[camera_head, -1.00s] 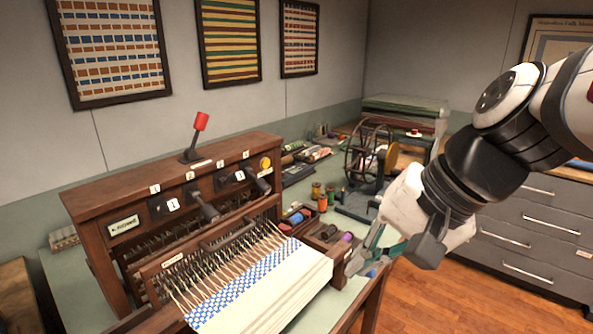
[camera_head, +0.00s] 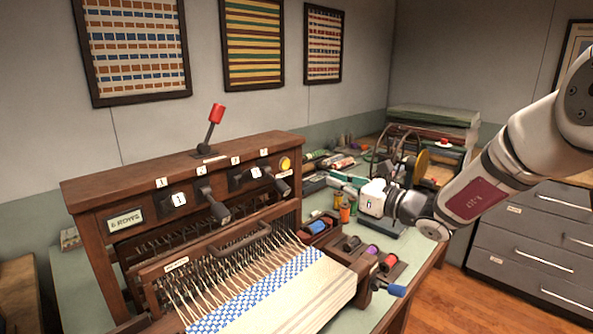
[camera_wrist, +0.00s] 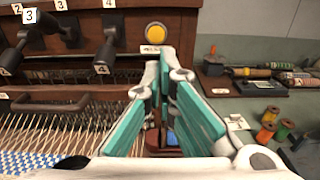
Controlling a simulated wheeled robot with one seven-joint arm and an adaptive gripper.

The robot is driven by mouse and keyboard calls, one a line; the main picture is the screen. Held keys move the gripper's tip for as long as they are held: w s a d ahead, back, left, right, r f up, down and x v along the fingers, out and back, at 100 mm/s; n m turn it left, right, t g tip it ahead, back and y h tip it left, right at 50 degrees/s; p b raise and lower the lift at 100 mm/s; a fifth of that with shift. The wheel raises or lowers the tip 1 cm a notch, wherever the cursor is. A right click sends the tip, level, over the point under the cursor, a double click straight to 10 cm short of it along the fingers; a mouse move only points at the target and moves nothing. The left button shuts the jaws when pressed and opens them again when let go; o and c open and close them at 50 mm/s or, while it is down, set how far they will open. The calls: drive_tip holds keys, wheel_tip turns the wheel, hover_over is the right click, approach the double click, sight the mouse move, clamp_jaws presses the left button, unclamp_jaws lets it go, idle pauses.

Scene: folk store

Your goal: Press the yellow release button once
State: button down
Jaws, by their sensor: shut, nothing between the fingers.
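The yellow button (camera_head: 285,163) is a round knob at the right end of the upper front panel of the wooden loom (camera_head: 90,190). In the wrist view the yellow button (camera_wrist: 156,34) shows in full just above the fingertips, with a small label under it. My gripper (camera_head: 334,179) comes from the right in the head view, with its teal fingers pointing left toward the loom. A gap shows between fingertips and button. In the wrist view my gripper (camera_wrist: 167,62) is shut and empty, its tips slightly right of and below the button.
Numbered black levers (camera_head: 212,203) jut from the panel left of the button. A red-tipped lever (camera_head: 215,113) stands on top of the loom. Thread spools (camera_head: 345,212), a spinning wheel (camera_head: 400,150) and a blue-handled crank (camera_head: 390,289) are to the right.

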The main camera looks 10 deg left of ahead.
sight(287, 163)
drive_tip(key=x, duration=1.4)
drive_tip(key=shift+p, duration=0.35)
drive_tip(key=shift+b+x, duration=0.65)
drive_tip(key=shift+x, duration=0.15)
drive_tip(key=shift+a+r, duration=0.1)
drive_tip(key=shift+r, duration=0.1)
